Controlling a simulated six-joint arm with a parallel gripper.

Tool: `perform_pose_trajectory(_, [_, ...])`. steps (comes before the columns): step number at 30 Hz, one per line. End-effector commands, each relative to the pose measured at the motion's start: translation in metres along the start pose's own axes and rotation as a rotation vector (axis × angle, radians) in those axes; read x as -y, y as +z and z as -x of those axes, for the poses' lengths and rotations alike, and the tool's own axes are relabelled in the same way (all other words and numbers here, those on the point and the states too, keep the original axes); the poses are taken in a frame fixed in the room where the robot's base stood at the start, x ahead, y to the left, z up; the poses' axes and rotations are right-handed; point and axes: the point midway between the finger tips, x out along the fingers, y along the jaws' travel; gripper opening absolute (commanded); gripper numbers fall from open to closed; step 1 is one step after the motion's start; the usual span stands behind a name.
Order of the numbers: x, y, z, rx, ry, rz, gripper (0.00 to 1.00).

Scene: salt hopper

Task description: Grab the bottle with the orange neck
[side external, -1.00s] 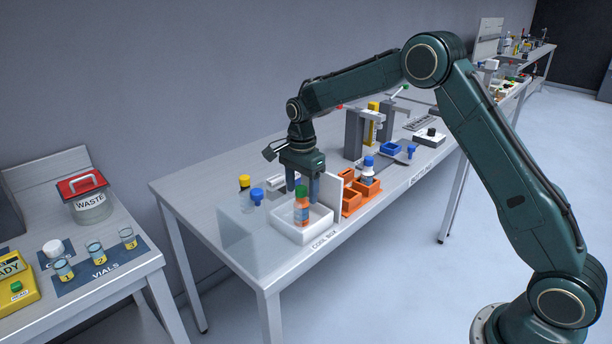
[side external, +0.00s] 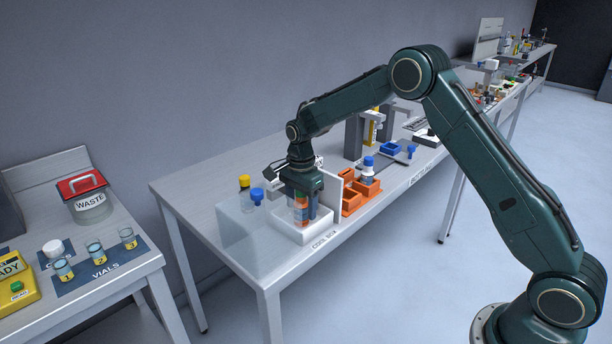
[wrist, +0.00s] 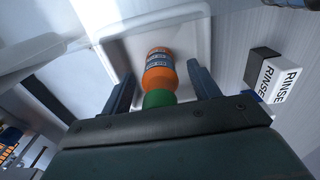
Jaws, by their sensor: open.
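In the side view the bottle (side external: 300,210) stands in a white tray (side external: 318,232), partly hidden by my gripper. My gripper (side external: 303,214) points down over it, its fingers lowered to either side. The tray also shows in the wrist view (wrist: 207,45).
A clear panel (side external: 245,240) stands left of the tray, and a white upright panel (side external: 337,192) stands close on its right. Yellow-capped (side external: 244,182) and blue-capped (side external: 257,195) items are behind left. Orange holders (side external: 352,200) are to the right. A RINSE block (wrist: 277,75) is nearby.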

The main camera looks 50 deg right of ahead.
Motion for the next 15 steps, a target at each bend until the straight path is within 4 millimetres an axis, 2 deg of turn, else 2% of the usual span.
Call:
perform_pose_trajectory(2, [0.0000,0.0000,0.0001,0.000,0.000,0.000,0.61])
perform_pose_trajectory(9, [0.0000,0.0000,0.0002,0.000,0.000,0.000,0.14])
perform_pose_trajectory(10, [0.0000,0.0000,0.0002,0.000,0.000,0.000,0.11])
perform_pose_trajectory(15, [0.0002,0.0000,0.0005,0.000,-0.001,0.000,0.11])
